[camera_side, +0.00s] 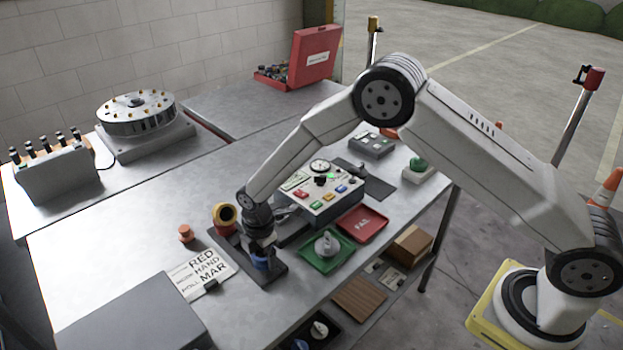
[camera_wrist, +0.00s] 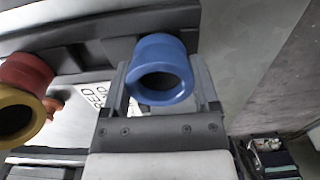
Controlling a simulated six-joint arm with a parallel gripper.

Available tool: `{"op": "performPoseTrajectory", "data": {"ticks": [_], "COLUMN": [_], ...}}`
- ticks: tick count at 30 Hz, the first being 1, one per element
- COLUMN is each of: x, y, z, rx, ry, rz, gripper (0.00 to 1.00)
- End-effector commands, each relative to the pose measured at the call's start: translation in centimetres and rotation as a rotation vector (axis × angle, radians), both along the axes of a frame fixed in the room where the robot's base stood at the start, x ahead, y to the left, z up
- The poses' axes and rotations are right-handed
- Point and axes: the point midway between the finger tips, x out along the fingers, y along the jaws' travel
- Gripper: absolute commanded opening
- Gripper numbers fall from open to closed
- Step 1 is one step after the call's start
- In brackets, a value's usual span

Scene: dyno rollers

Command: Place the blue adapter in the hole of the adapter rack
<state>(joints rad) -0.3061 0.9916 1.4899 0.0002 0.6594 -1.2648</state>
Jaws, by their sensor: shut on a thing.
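My gripper (camera_side: 261,252) is shut on the blue adapter (camera_side: 262,263), a short hollow ring. In the wrist view the blue adapter (camera_wrist: 160,68) sits between the two fingers of my gripper (camera_wrist: 161,88), with its open end facing the camera. The dark adapter rack (camera_side: 274,277) lies under and around my gripper in the side view. A dark bar of the rack (camera_wrist: 75,48) runs behind the blue adapter in the wrist view. I cannot tell whether the adapter is above the hole or partly in it; the hole is hidden.
A red and yellow adapter (camera_side: 225,214) stands at the rack's far end, and close left in the wrist view (camera_wrist: 24,92). A paper sign (camera_side: 201,274) lies left of the rack. A control box (camera_side: 321,196) and a green tray (camera_side: 326,252) are to the right.

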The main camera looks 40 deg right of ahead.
Motion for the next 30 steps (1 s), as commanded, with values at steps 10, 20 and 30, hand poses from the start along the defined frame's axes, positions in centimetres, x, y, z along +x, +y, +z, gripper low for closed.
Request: {"op": "performPoseTrajectory", "data": {"ticks": [10, 20, 30], "x": [0.0, 0.0, 0.0], "y": [0.0, 0.0, 0.0], "z": [-0.3, -0.7, -1.0], "rx": [0.000, 0.000, 0.000], "ry": [0.000, 0.000, 0.000], "rz": [0.000, 0.000, 0.000], "gripper": [0.00, 0.00, 1.00]}}
